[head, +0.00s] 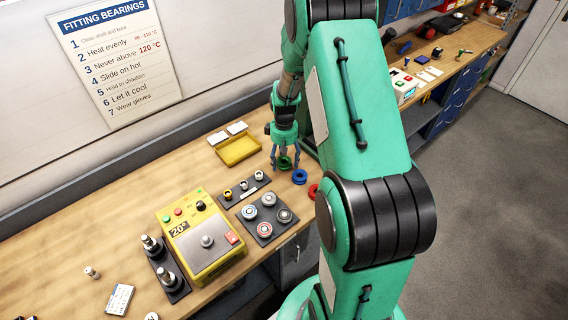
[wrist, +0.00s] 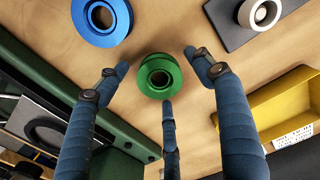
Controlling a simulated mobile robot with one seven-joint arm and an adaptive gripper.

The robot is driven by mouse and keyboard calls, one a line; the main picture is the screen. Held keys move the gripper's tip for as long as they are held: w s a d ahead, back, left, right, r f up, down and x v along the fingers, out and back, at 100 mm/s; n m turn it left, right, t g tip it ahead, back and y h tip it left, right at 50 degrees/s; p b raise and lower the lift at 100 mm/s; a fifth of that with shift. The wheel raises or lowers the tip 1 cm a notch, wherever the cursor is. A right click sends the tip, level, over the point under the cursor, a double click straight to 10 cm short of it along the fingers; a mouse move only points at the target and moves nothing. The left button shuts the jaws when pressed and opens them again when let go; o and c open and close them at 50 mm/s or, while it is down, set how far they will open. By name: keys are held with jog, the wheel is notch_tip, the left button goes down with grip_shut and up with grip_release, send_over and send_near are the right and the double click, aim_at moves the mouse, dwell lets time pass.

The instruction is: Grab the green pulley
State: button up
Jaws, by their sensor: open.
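The green pulley (head: 285,163) stands on the wooden bench under my gripper (head: 285,152) in the head view. In the wrist view the green pulley (wrist: 147,77) shows its ringed top and central bore. The three blue-grey fingers of my gripper (wrist: 159,74) are spread around it, one at left, one at right and one at the bottom. The bottom finger overlaps the pulley's near edge in the picture; I cannot tell whether it touches. My gripper is open and holds nothing.
A blue pulley (head: 299,178) lies close by, and a red pulley (head: 313,191) is partly hidden by my arm. A yellow tray (head: 240,152) stands to the left. Dark plates with bearings (head: 265,219) and a yellow heater (head: 200,240) are nearer.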

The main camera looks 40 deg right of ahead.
aim_at(284, 161)
jog(key=c, duration=1.4)
jog(key=shift+o, duration=0.2)
jog(key=shift+r, duration=0.15)
jog(key=shift+r, duration=0.55)
notch_tip(284, 161, up, 2)
jog(key=shift+p, duration=0.3)
jog(key=s+a, duration=0.2)
jog(key=s, duration=0.2)
jog(key=s+a+r, duration=0.1)
jog(key=s+a, duration=0.2)
jog(key=s, duration=0.2)
jog(key=s+a, duration=0.2)
jog(key=s, duration=0.3)
jog(key=shift+s+a+r+p, duration=0.1)
jog(key=shift+a+r+p, duration=0.05)
jog(key=shift+r+p, duration=0.2)
